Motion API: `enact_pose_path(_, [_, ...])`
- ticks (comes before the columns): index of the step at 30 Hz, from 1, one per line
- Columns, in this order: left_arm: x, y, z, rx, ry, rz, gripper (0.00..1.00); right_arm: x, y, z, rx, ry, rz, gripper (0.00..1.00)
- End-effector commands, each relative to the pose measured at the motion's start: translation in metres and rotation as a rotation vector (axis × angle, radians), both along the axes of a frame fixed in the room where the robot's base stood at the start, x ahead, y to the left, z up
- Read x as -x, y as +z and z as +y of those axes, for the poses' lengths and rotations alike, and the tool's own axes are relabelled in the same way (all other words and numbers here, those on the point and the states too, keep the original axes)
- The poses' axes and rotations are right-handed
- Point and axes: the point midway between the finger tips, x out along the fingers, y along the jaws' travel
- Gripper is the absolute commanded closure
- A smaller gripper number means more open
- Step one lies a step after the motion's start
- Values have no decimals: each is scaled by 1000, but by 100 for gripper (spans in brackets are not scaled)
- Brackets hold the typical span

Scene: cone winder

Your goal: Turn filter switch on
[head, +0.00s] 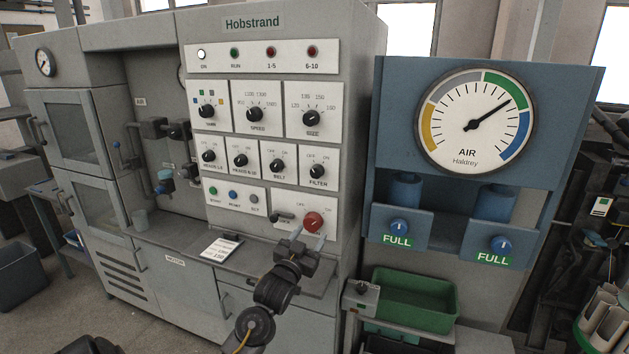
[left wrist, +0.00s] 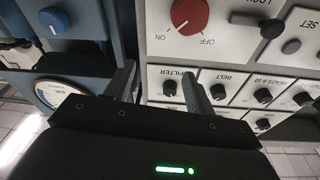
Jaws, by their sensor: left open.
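The filter switch (head: 317,171) is a black rotary knob on a white plate labelled FILTER, rightmost in the lower knob row of the Hobstrand machine. Its pointer is too small for me to read. My left gripper (head: 309,239) is open and empty, below the filter switch and close to the red knob in the head view. In the left wrist view the picture is upside down; the filter switch (left wrist: 170,88) shows between the two fingers of my left gripper (left wrist: 157,80), apart from them. My right gripper is not seen.
A red ON/OFF knob (head: 313,222) sits just below the filter plate, and the belt knob (head: 277,166) just left. A ledge with a white card (head: 222,248) runs below. A blue air panel (head: 470,125) and green bin (head: 414,299) stand to the right.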

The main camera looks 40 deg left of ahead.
Motion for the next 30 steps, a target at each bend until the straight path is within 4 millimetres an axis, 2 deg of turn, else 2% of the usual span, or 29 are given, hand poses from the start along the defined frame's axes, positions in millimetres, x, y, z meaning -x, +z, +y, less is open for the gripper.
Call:
enact_pose_path(1, [-1, 28, 9, -15, 11, -68, 45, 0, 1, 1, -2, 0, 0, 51])
enact_pose_path(3, [0, 57, 18, -32, 24, -145, 45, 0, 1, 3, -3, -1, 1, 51])
enact_pose_path(6, [3, 81, 25, -48, 35, -211, 45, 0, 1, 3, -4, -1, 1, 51])
enact_pose_path(9, [4, 90, 28, -54, 39, -233, 45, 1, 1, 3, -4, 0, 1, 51])
enact_pose_path(14, [0, 93, 29, -54, 38, -234, 45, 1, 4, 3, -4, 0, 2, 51])
enact_pose_path(30, [-78, 127, 54, -53, 38, -231, 45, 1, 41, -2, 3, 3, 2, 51])
